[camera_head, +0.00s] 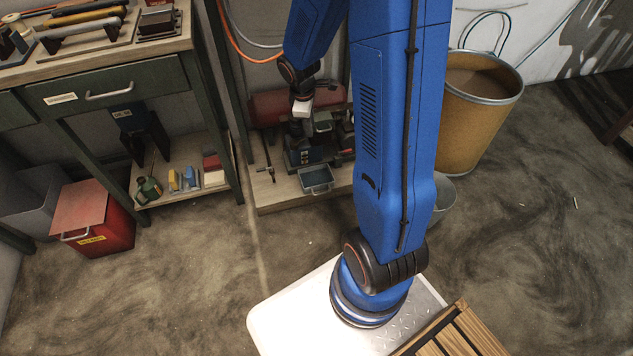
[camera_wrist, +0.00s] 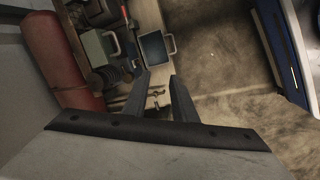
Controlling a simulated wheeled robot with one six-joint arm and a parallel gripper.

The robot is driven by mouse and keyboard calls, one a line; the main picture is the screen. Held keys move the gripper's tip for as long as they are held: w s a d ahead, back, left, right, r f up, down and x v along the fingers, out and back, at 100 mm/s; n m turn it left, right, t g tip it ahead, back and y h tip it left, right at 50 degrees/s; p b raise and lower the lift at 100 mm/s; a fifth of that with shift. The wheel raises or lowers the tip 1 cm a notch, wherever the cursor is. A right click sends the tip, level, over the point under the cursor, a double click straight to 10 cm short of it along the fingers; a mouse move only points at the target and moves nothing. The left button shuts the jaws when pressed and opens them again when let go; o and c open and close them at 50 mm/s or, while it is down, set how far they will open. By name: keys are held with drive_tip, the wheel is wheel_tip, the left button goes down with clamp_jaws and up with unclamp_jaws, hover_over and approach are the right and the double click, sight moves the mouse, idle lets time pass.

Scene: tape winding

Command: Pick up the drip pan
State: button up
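The drip pan (camera_head: 317,179) is a small shallow grey tray with a light rim and a handle. It sits at the front of the low wooden shelf in the head view. In the wrist view the drip pan (camera_wrist: 153,48) lies beyond my fingertips, its handle to the right. My gripper (camera_wrist: 160,78) is open, with nothing between its fingers. The fingers are apart from the pan. In the head view my wrist hangs over the shelf, and the fingers are hard to make out against the dark machine.
A red cylindrical tank (camera_head: 283,103) lies behind a dark machine (camera_head: 303,153) on the low shelf. A T-handled tool (camera_head: 267,166) lies left of the pan. A green workbench (camera_head: 120,87) stands left. A brown drum (camera_head: 477,110) and a grey bucket (camera_head: 444,194) stand right.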

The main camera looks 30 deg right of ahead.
wheel_tip(320, 180, down, 11)
drive_tip(key=w+d+n+g, duration=0.1)
drive_tip(key=w+d+n, duration=0.2)
drive_tip(key=n, duration=0.2)
hover_over(319, 183)
drive_tip(key=s+a, duration=0.3)
drive_tip(key=shift+g, duration=0.3)
drive_tip(key=shift+s+d+f, duration=0.1)
drive_tip(key=shift+f, duration=5.45)
drive_tip(key=shift+s+d+f, duration=0.1)
drive_tip(key=shift+f, duration=5.45)
drive_tip(key=shift+f, duration=0.1)
drive_tip(key=shift+d+f, duration=0.2)
drive_tip(key=shift+f, duration=2.25)
clamp_jaws()
